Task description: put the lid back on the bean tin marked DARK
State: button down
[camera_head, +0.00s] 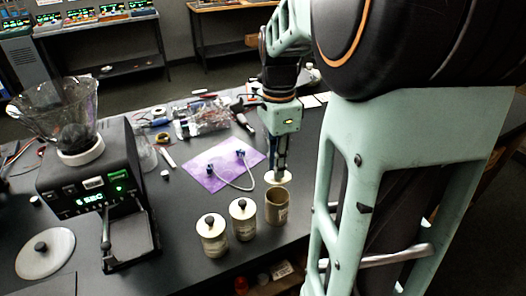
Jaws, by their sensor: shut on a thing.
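My gripper (280,167) points down and is shut on a pale round lid (278,179). The lid is level, above and slightly behind the mouth of an open tin (276,211); I cannot tell the exact gap. The open tin is at the right end of a row of three, upright on the dark bench. A middle tin (243,224) and a left tin (212,241) both wear lids with dark knobs. The labels are too small to read, so I cannot tell which is marked DARK.
A pale disc (45,252) lies front left. Tools clutter the bench's far side. Bare bench (175,215) lies left of the tins.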

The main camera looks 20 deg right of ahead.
aim_at(277, 182)
notch_tip(277, 182, down, 6)
jog(key=b, duration=0.4)
jog(key=shift+s, duration=0.1)
dwell(0.5)
jog(key=shift+s+a+r, duration=0.1)
jog(key=shift+s+r, duration=0.25)
dwell(0.9)
jog(key=shift+f, duration=0.2)
dwell(1.1)
jog(key=c, duration=1.3)
grip_release()
jog(key=shift+r, duration=0.1)
